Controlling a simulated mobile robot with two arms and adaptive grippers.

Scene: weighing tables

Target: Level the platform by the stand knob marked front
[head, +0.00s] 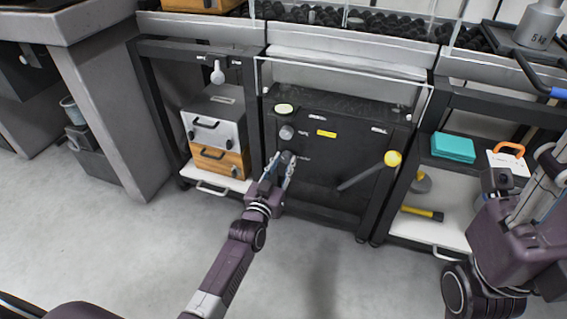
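A dark stand (335,175) with a black front panel stands in the middle of the head view. A round pale-green disc (284,109), perhaps a level, is at its upper left. A grey knob (286,132) sits below it, and a darker knob (288,156) lower still. Small labels lie beside them, too small to read. My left gripper (283,160) is at the lower knob, its fingers apart on either side of it in the picture; contact cannot be told. My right gripper (532,190) is at the right edge, partly cut off; its finger state is unclear.
A shelf with a white-and-orange drawer box (218,135) stands left. On the right shelf are a teal box (453,148) and a yellow-handled tool (422,213). The floor in front is clear.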

